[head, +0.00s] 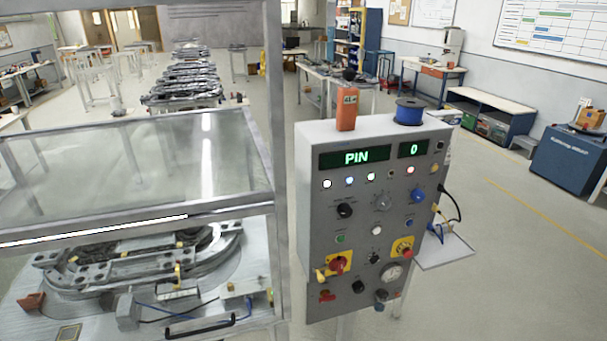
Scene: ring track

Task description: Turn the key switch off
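The grey control panel (326,222) stands upright just right of the picture's middle. I cannot tell for sure which of its controls is the key switch, and no key is clear at this size. A small dark control (374,257) sits low between the red rotary handle on a yellow plate (338,264) and the red button on a yellow plate (403,248). Black knobs (345,211) and a blue knob (417,196) sit higher up. The display (356,157) reads PIN, and the smaller one (413,149) reads 0. Neither of my grippers is in view.
A metal-framed enclosure (277,170) with a clear raised panel stands close on the left, over a track fixture (150,255). An orange block (346,109) and a blue spool (408,111) stand on the panel. A small shelf (445,250) juts out right.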

